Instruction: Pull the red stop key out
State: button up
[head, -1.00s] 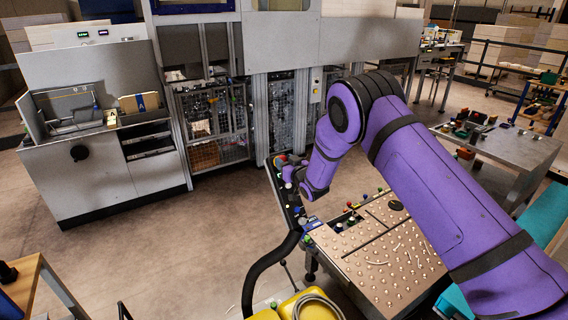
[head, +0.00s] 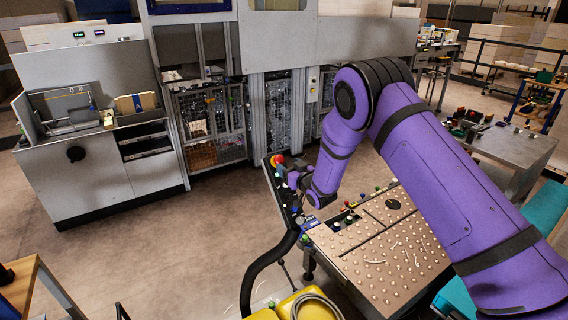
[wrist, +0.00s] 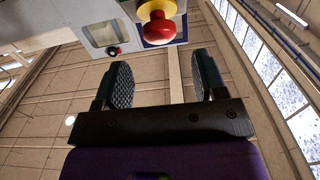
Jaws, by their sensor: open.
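The red stop key (wrist: 159,27) is a round red mushroom knob on a yellow collar, mounted on a blue plate at the top of the wrist view. In the head view the red key (head: 278,160) shows at the upper end of the dark control panel (head: 280,190). My gripper (wrist: 159,72) is open, with two dark textured fingers apart and nothing between them. The key lies beyond the fingertips, roughly in line with the gap and apart from them. In the head view my purple arm reaches to the panel and its wrist hides part of it.
A studded table (head: 370,260) stands right of the panel. A black hose (head: 262,268) runs below. Open floor (head: 190,230) lies to the left.

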jog(key=v, duration=0.6)
jog(key=shift+d+r, duration=0.1)
jog(key=s+d+r+m+g+h, duration=0.1)
jog(key=s+d+r+m+h, duration=0.15)
jog(key=d+r, duration=0.65)
jog(key=s+d+r+m+g+h, duration=0.15)
jog(key=d+r+h, duration=0.25)
jog(key=r, duration=0.9)
jog(key=s+d+r+m+g+h, duration=0.1)
jog(key=s+d+r, duration=0.3)
jog(key=s, duration=0.3)
jog(key=s+d+r+g+h, duration=0.1)
jog(key=s+d+r, duration=0.4)
jog(key=s, duration=0.1)
jog(key=s+d+m+g, duration=0.1)
jog(key=s+d+g, duration=0.1)
jog(key=s, duration=1.3)
jog(key=s+d+r+g+h, duration=0.1)
jog(key=s+d+g, duration=0.2)
jog(key=s, duration=1.2)
jog(key=shift+s+d+r+m, duration=0.15)
jog(key=shift+s+d+m, duration=0.2)
jog(key=shift+d, duration=0.45)
